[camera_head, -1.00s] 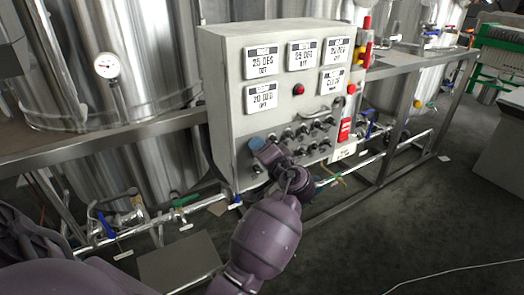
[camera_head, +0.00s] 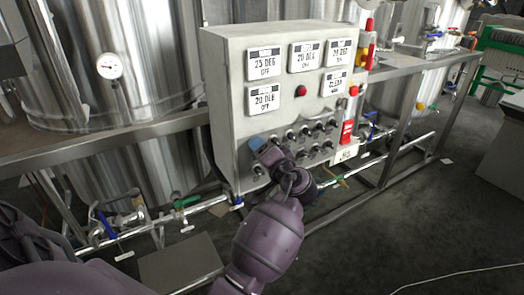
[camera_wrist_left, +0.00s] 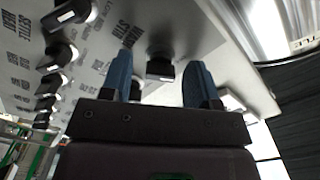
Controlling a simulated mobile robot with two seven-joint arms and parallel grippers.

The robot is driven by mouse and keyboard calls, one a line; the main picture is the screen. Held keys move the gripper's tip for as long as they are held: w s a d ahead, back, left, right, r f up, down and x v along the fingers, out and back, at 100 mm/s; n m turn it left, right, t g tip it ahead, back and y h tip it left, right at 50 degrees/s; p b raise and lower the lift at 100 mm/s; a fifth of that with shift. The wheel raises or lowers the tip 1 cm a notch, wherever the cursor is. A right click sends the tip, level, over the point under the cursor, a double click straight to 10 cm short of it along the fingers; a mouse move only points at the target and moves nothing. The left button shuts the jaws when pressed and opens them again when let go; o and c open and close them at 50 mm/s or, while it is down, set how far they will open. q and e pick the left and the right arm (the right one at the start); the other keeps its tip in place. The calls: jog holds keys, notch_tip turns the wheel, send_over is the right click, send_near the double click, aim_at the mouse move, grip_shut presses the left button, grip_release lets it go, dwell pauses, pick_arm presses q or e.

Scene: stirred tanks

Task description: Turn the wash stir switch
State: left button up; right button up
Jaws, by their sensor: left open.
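A grey control box (camera_head: 233,95) stands in the middle of the head view, with rows of small black switches (camera_head: 318,126) on its lower front. My left gripper (camera_head: 258,146) is at the lower left of these switches, its blue fingers near the panel face. In the left wrist view, the two blue fingers (camera_wrist_left: 160,82) are apart, with one black switch (camera_wrist_left: 160,66) in the gap between them. The printed label beside it seems to read WASH, but it is slanted and partly unclear. I cannot tell whether the fingers touch this switch. My right gripper is not in view.
Several more black switches (camera_wrist_left: 58,57) line the panel to the left in the wrist view. The box also carries white displays (camera_head: 265,62) and a red button (camera_head: 301,91). Steel tanks (camera_head: 150,60) stand behind; pipes and valves (camera_head: 125,220) run low.

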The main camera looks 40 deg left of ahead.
pick_arm(q)
jog(key=v, duration=1)
jog(key=shift+d, duration=0.4)
jog(key=shift+s, duration=0.1)
